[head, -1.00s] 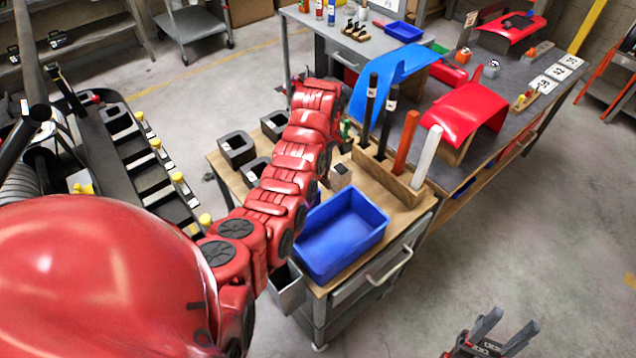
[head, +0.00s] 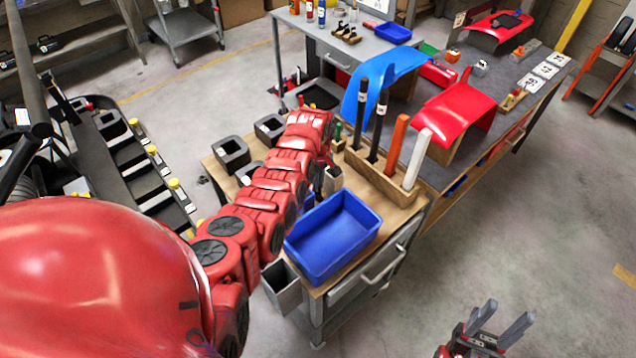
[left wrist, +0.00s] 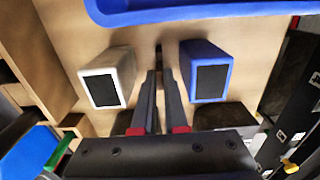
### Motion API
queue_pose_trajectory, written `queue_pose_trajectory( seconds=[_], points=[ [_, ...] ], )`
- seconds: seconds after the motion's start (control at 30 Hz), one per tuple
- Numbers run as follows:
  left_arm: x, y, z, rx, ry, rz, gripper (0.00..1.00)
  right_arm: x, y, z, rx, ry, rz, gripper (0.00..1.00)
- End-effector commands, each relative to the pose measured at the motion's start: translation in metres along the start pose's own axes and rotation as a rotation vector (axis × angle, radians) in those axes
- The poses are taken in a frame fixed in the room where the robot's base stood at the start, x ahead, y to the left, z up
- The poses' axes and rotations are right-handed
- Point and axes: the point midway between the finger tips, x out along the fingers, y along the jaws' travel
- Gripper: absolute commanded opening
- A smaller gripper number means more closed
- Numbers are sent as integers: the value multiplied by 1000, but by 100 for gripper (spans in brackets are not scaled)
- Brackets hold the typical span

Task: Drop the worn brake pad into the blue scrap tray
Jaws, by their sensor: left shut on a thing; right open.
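The blue scrap tray (head: 318,268) stands empty on the front of the wooden-topped cart; its edge also shows at the top of the left wrist view (left wrist: 200,12). My left gripper (left wrist: 160,72) is shut on a small dark piece (left wrist: 158,52), probably the worn brake pad, mostly hidden between the fingers. It points toward the tray over the cart top, between a whitish cup and a blue cup. In the head view my red left arm hides most of this gripper. My right gripper (head: 508,312) is open and empty at the lower right, away from the cart.
The whitish cup (left wrist: 122,62) and blue cup (left wrist: 207,58) flank the left gripper. A wooden rack (head: 380,178) with upright bars stands behind the tray. Black boxes (head: 232,152) sit on the cart's left side. A grey bin (head: 283,290) hangs at its front.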

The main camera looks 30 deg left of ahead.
Motion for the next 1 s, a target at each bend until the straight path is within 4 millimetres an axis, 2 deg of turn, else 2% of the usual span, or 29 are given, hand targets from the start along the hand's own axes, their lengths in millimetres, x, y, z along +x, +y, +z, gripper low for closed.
queue_pose_trajectory(
  seconds=[0.03, 0.2, 0.57, 0.67, 0.87, 1.0],
  points=[
    [2, 0, 0, 0, 0, 0, 12, -2, 0, 0, 0, 0, 0, 50],
    [1, 0, 0, 0, 0, 0, 40, -1, 0, 0, 0, 0, 0, 50],
    [-5, 0, 0, 0, -1, 0, 40, 5, 0, -1, 0, 0, 0, 50],
    [-7, 1, 0, 0, 2, 3, 40, -1, 0, 0, 0, 0, 0, 50],
    [-30, 0, 0, -1, 0, 3, 40, -10, 0, 2, 0, 0, 0, 50],
    [-60, 2, 0, 1, 4, 6, 40, -25, -1, 4, 0, 0, 0, 50]
  ],
)
